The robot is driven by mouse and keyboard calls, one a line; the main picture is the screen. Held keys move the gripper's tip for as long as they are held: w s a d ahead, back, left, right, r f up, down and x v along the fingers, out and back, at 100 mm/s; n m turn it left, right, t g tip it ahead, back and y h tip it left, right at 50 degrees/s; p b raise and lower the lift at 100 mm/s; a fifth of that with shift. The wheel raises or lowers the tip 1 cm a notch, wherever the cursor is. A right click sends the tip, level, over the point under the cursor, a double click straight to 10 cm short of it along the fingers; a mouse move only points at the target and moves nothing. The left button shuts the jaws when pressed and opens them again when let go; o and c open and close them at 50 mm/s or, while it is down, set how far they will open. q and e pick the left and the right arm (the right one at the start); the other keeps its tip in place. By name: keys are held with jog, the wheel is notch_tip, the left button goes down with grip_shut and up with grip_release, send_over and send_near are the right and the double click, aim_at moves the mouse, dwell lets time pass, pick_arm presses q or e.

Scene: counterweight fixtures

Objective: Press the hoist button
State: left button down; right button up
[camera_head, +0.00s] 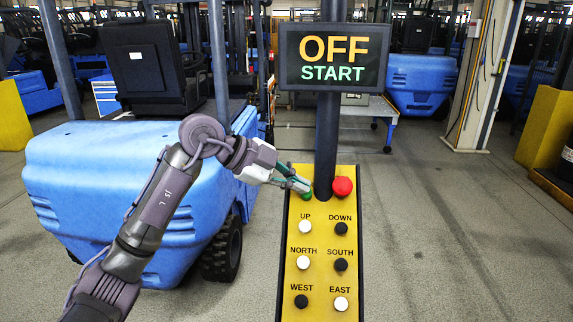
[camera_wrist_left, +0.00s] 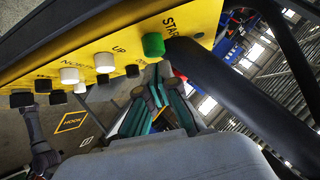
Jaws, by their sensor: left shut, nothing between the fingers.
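A yellow control panel (camera_head: 322,252) stands upright on a dark post, with labelled buttons in two columns. No label in view reads "hoist". The white UP button (camera_head: 305,227) and black DOWN button (camera_head: 341,228) form the upper labelled row. A green button (camera_head: 307,196) sits above UP; in the left wrist view this green button (camera_wrist_left: 153,44) is beside the label START. My left gripper (camera_head: 303,187) is shut and empty, its tips at the green button in the head view. The wrist view shows its fingers (camera_wrist_left: 152,100) below that button; contact cannot be told.
A red mushroom button (camera_head: 342,187) sits right of the green one. A screen (camera_head: 334,57) above reads OFF and START. A blue forklift (camera_head: 110,170) stands behind my left arm. The floor (camera_head: 450,230) right of the panel is clear.

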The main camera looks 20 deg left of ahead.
pick_arm(q)
jog(key=shift+w+a+f, duration=0.15)
jog(key=shift+w+f, duration=0.1)
jog(key=shift+f, duration=0.15)
jog(key=shift+w+a+f, duration=0.15)
jog(key=shift+w+f, duration=0.35)
jog(key=shift+f, duration=0.3)
pick_arm(e)
jog(key=shift+s+a+r, duration=0.1)
jog(key=shift+s+a, duration=0.05)
jog(key=shift+a, duration=0.25)
jog(key=shift+d, duration=0.15)
